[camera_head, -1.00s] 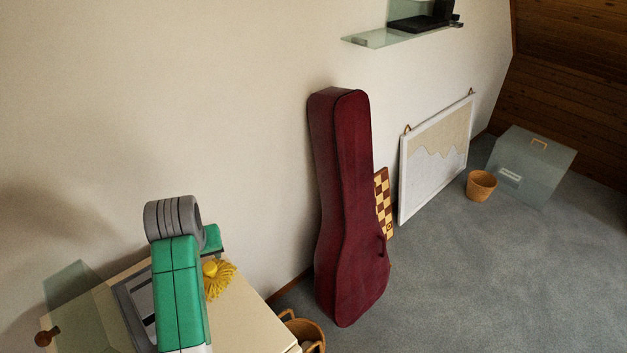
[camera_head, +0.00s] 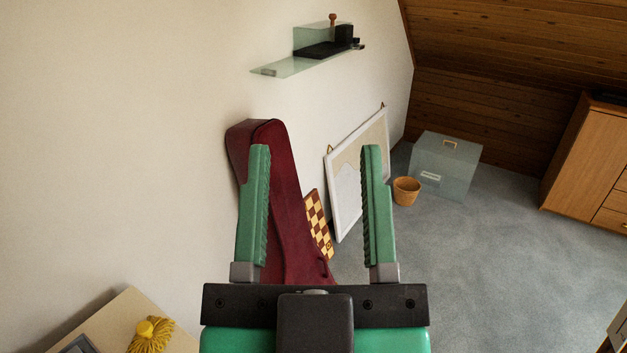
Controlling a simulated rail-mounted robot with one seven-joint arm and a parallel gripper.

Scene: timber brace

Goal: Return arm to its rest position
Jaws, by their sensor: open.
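My gripper (camera_head: 315,160) is at the lower middle of the head view. Its two green ridged fingers point up and away, wide apart, with nothing held between them. Behind and between the fingers shows a dark red instrument case (camera_head: 285,195) leaning against the wall, partly hidden by the left finger and the gripper body. The gripper body (camera_head: 315,306) hides the case's lower end.
A glass shelf (camera_head: 285,67) is on the wall. A table (camera_head: 115,310) with a yellow tassel duster (camera_head: 150,336) is lower left. A wooden cabinet (camera_head: 580,165) stands right. Carpet right of the gripper is clear.

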